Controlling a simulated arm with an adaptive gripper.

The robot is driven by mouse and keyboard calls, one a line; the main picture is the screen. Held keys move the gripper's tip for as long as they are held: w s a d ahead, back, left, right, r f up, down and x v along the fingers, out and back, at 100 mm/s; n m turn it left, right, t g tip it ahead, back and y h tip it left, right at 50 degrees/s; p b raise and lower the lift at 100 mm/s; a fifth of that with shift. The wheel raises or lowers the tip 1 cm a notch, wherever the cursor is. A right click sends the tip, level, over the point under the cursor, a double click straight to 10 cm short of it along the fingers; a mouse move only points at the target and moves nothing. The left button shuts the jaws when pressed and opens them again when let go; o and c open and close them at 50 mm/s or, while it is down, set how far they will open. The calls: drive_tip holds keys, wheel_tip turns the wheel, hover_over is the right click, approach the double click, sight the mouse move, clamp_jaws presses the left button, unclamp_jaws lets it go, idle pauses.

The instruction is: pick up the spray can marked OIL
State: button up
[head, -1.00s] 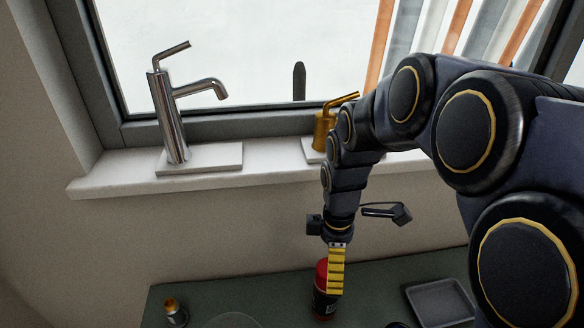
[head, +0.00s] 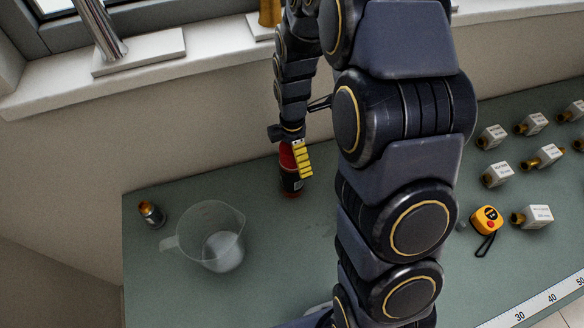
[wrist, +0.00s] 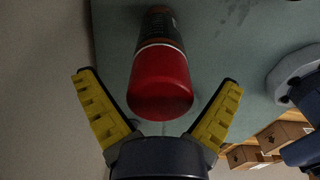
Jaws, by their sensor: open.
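A spray can (head: 290,178) with a red top and a dark body stands on the green table near the wall. In the wrist view its red end (wrist: 160,85) faces me, with the dark body beyond it. No OIL marking is readable. My gripper (head: 301,168) is at the can's upper part, pointing down, and partly covers it in the head view. In the wrist view its yellow fingers (wrist: 156,82) are spread wide, one on each side of the red top, with visible gaps. Nothing is gripped.
A clear measuring jug (head: 212,240) and a small brass-topped fitting (head: 151,214) stand left of the can. Several boxed brass fittings (head: 497,175) and a yellow tape measure (head: 487,219) lie to the right. My arm hides the middle of the table. A ruler strip (head: 540,300) runs along the front.

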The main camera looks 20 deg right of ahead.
drive_tip(key=c, duration=1.2)
drive_tip(key=shift+o, duration=0.2)
